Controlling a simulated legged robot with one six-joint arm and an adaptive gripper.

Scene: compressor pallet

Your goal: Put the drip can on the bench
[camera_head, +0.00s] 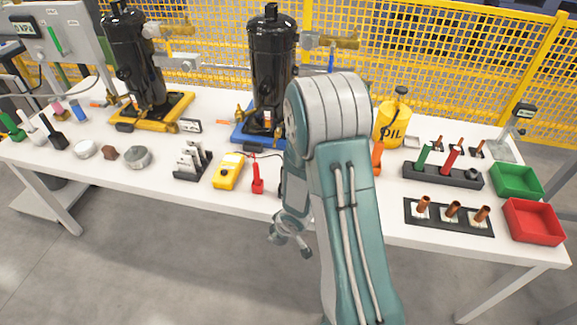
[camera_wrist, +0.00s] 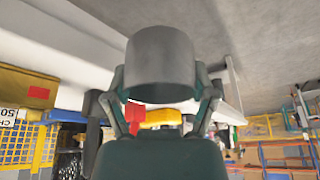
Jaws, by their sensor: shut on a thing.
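A dark grey cylinder, which I take to be the drip can (camera_wrist: 160,62), is held between the fingers of my gripper (camera_wrist: 161,90) in the wrist view. The gripper is shut on it. In the head view my arm covers the middle front of the white bench (camera_head: 150,178). Part of my wrist shows left of the arm, by the bench's front edge. I cannot make out the can there. In the wrist view a pale bench surface lies behind the can; I cannot tell whether they touch.
A yellow meter (camera_head: 229,172), a red tool (camera_head: 257,174) and a black rack (camera_head: 192,161) stand left of my arm. Two black compressors (camera_head: 271,65) are behind. An oil jug (camera_head: 392,122), copper fittings, a green bin (camera_head: 517,181) and a red bin (camera_head: 534,222) are on the right.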

